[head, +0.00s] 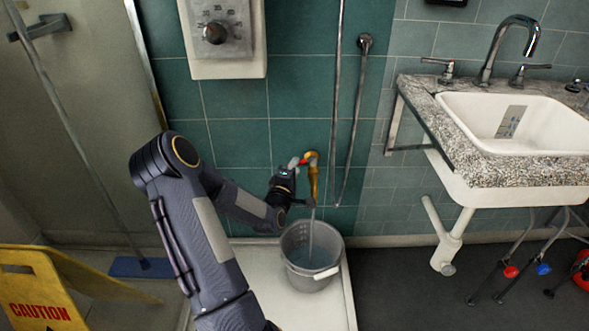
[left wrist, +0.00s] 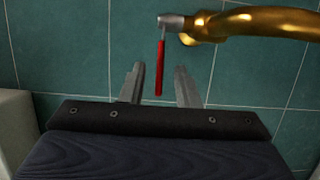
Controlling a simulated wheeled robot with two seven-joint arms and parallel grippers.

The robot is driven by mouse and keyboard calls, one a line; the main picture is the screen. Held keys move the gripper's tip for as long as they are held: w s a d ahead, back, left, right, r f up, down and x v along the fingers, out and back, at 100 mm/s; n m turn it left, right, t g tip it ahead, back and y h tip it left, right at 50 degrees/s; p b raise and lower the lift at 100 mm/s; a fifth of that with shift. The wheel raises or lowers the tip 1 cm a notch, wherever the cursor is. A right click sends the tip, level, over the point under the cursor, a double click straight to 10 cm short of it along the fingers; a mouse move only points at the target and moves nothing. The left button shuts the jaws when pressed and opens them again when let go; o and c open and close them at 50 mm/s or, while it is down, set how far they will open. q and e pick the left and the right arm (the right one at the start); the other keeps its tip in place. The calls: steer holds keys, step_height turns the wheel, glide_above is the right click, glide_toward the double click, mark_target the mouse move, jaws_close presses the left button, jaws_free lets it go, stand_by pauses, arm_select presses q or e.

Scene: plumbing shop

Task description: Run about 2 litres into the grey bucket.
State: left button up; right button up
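The grey bucket (head: 334,252) stands upright on the white tray under the brass tap (head: 313,172). My left gripper (head: 296,190) is at the tap, above the bucket. In the left wrist view, its two fingers (left wrist: 159,72) are apart, with the tap's red lever (left wrist: 159,68) between them and a gap showing on both sides. The brass tap body (left wrist: 250,22) is at upper right there. My right gripper is out of view.
The white shower tray (head: 333,312) has a raised rim. A sink (head: 520,125) is at right.

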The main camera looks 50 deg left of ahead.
arm_select(q)
steer(key=p+v, duration=0.1)
steer(key=v, duration=0.6)
steer(key=shift+s, duration=0.2)
steer(key=shift+o, duration=0.4)
steer(key=shift+d, duration=0.2)
stand_by(1.6)
